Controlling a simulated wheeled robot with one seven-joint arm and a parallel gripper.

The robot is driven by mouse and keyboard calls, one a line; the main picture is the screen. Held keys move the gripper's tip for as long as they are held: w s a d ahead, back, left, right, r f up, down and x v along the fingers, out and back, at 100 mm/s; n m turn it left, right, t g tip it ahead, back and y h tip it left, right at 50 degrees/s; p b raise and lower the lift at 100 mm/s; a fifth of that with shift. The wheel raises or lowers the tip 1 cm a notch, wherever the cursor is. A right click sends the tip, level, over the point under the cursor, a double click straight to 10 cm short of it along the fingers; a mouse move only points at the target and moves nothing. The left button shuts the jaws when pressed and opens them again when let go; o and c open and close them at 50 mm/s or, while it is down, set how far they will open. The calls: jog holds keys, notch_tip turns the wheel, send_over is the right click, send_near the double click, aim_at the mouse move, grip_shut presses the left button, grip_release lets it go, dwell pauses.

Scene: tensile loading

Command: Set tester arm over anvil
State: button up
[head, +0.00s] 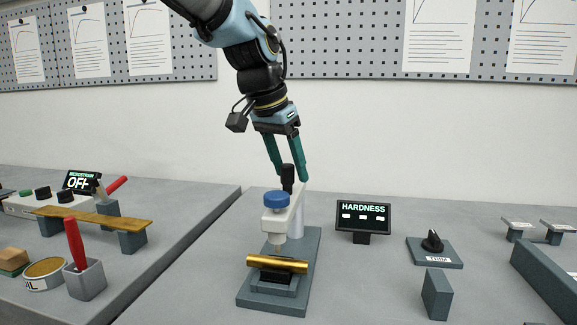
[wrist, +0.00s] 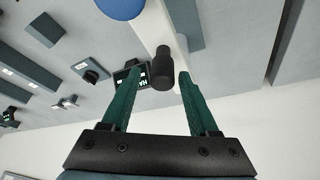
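The hardness tester stands on the bench in the head view. Its light tester arm (head: 274,222) has a blue round cap (head: 276,199) and a tip pointing down. A brass-coloured bar (head: 277,264) lies across the dark anvil (head: 277,277) on the grey base (head: 312,255), below the tip. A black knob (head: 288,178) stands up at the rear of the arm. My gripper (head: 287,178) is open, its green fingers on either side of the knob. In the wrist view the knob (wrist: 163,72) shows between the spread fingertips (wrist: 160,80), with gaps visible at both sides.
A HARDNESS display (head: 363,218) and a dial on a plate (head: 433,243) stand to the right. A small grey block (head: 437,294) sits near the front. A second bench at left holds a red-handled tool (head: 75,243) and a tin (head: 45,273). A pegboard wall is behind.

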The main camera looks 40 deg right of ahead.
jog(key=v, duration=1)
jog(key=shift+r, duration=0.4)
jog(key=shift+a, duration=0.1)
